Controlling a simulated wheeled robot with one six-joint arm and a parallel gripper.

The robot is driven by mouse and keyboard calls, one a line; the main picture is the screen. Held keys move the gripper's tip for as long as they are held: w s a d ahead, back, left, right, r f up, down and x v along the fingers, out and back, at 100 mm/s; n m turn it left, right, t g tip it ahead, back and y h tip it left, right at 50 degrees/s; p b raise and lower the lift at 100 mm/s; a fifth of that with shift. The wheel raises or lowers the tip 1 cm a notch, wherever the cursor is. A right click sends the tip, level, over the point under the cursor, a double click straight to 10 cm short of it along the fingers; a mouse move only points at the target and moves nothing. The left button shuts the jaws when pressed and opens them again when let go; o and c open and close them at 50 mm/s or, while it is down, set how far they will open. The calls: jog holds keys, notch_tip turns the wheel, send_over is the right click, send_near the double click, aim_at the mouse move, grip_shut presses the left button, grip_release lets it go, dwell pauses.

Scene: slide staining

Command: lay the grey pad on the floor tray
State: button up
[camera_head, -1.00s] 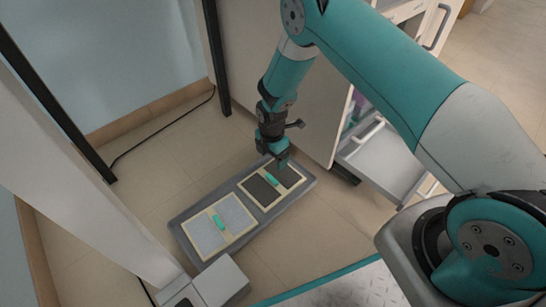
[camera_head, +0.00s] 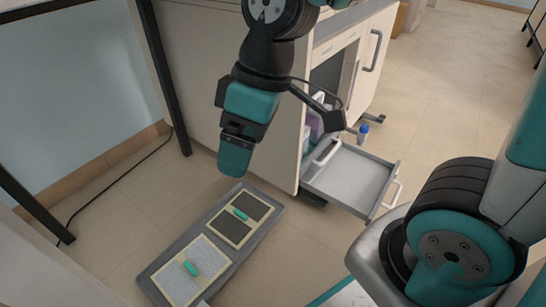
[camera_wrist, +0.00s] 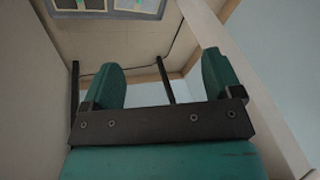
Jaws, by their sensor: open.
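The floor tray (camera_head: 255,236) is a long, dark grey slab on the floor. Two cream-bordered pads lie on it, each with a teal grip on top. The dark grey pad (camera_head: 256,209) is at the far end. The lighter, blue-grey pad (camera_head: 178,286) is at the near end. My gripper (camera_head: 235,162) is in the air, above and apart from the dark pad's end of the tray. In the wrist view my gripper (camera_wrist: 160,72) has its two teal fingers wide apart with nothing between them. Part of the tray with pads shows at that view's top edge.
An open drawer (camera_head: 350,182) juts from the cabinet right of the tray. A blue-capped bottle (camera_head: 363,133) is beyond it. A cabinet panel (camera_head: 190,60) and dark posts (camera_head: 165,80) stand behind the tray. A black cable (camera_head: 125,172) runs along the floor at left.

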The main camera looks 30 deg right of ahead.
jog(key=s+r+m, duration=0.1)
jog(key=s+m, duration=0.1)
jog(key=s, duration=0.5)
jog(key=shift+d+r, duration=0.3)
jog(key=shift+r, duration=0.1)
